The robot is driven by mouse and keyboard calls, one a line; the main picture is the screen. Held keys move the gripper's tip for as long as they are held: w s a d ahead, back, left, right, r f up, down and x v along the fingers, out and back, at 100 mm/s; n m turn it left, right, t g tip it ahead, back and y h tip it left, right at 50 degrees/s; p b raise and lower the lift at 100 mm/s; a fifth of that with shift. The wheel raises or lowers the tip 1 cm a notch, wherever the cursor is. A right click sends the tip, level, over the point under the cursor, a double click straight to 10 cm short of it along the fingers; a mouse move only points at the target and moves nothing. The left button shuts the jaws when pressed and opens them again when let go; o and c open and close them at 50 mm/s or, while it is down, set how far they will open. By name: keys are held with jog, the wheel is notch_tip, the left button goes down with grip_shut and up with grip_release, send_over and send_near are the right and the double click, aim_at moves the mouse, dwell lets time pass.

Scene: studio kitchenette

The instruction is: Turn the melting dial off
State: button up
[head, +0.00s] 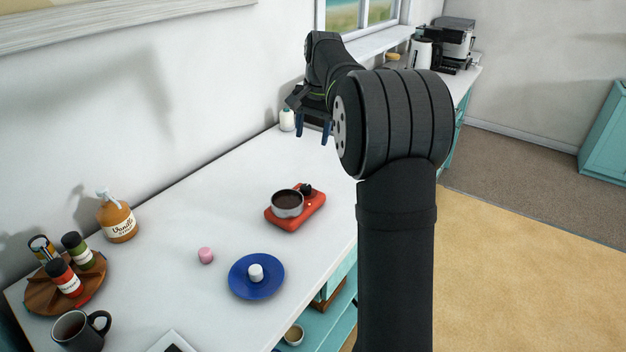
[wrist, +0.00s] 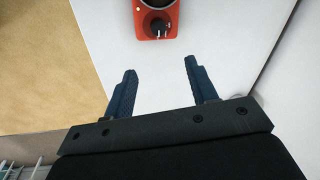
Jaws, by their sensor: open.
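A small red melting unit (head: 297,216) sits on the white counter in the head view, with a round pot of dark brown contents (head: 287,201) on it. Its black dial (head: 305,188) is on the far side of the unit. In the wrist view the red unit (wrist: 141,28) is at the top edge, and the dial (wrist: 158,26) shows a light pointer mark. My gripper (wrist: 160,70) is open and empty, with blue fingers apart. It is short of the dial and not touching it. In the head view my gripper (head: 312,128) is above the counter, beyond the unit.
A blue plate (head: 241,285) with a white marshmallow (head: 256,272) and a pink marshmallow (head: 205,255) are nearer. A syrup bottle (head: 117,220), a wooden tray (head: 44,297) with jars and a dark mug (head: 76,330) stand left. The counter around the red unit is clear.

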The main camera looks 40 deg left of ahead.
jog(key=a+n+h, duration=0.2)
jog(key=a, duration=0.1)
send_near(306, 186)
notch_tip(306, 186, down, 9)
jog(key=shift+d, duration=0.15)
jog(key=shift+c, duration=0.2)
jog(key=c, duration=0.9)
